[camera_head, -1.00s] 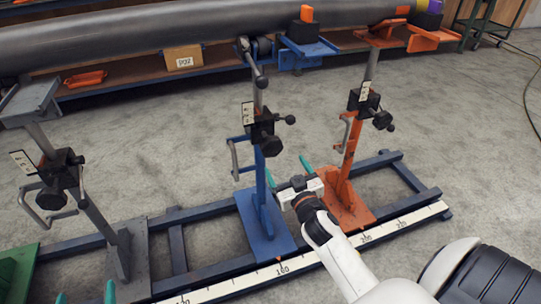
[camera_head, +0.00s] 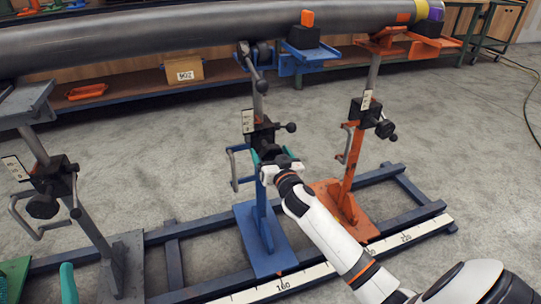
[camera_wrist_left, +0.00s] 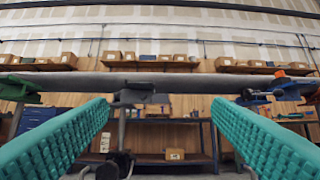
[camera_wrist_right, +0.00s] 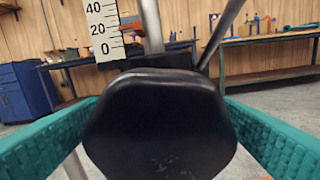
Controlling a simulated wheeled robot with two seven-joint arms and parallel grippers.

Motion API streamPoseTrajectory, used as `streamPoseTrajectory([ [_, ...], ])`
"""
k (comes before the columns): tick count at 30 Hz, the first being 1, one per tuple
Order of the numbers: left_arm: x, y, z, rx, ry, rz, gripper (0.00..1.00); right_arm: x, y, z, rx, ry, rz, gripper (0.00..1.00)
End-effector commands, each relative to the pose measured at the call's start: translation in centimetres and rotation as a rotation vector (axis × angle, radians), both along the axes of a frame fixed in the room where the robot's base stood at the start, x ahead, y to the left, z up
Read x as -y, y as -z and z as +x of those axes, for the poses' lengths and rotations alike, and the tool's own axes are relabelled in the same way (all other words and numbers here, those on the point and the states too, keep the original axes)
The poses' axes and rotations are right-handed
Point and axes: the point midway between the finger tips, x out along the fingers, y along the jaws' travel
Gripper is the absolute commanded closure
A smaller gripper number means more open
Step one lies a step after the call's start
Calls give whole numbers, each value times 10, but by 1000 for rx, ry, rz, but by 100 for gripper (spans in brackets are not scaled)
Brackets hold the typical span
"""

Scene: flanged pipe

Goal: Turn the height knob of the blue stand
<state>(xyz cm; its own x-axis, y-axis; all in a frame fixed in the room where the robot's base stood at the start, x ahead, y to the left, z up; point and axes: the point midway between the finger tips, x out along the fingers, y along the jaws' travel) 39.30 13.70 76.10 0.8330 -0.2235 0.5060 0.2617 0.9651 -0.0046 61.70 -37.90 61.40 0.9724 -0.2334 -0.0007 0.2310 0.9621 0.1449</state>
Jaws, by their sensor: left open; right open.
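The blue stand (camera_head: 262,242) stands upright on the dark rail frame under the pipe, with a black clamp block, a scale plate and a blue crank handle. My right gripper (camera_head: 270,160) is at its black height knob and hides most of it in the head view. In the right wrist view the dark rounded knob (camera_wrist_right: 160,125) fills the middle, between the two open teal fingers of the right gripper (camera_wrist_right: 160,101). My left gripper (camera_wrist_left: 154,103) is open and empty, facing the pipe.
The large grey pipe (camera_head: 170,40) lies across the top. The orange stand (camera_head: 345,205) is close on the right, the grey stand (camera_head: 122,265) on the left. A ruler strip (camera_head: 405,238) runs along the frame's front. Open floor lies behind the stands.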

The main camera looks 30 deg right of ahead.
Motion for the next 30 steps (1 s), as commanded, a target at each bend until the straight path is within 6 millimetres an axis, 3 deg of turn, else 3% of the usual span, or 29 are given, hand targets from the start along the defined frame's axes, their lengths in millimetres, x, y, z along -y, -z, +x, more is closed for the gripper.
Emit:
streamPoseTrajectory([
  [11,0,-5,-3,37,3,-11,26,2,0,7,0,1,0,16],
  [20,0,-5,-3,37,2,-10,26,2,0,7,0,0,0,61],
  [30,0,3,3,-34,-2,9,26,2,-1,7,-13,0,-53,61],
])
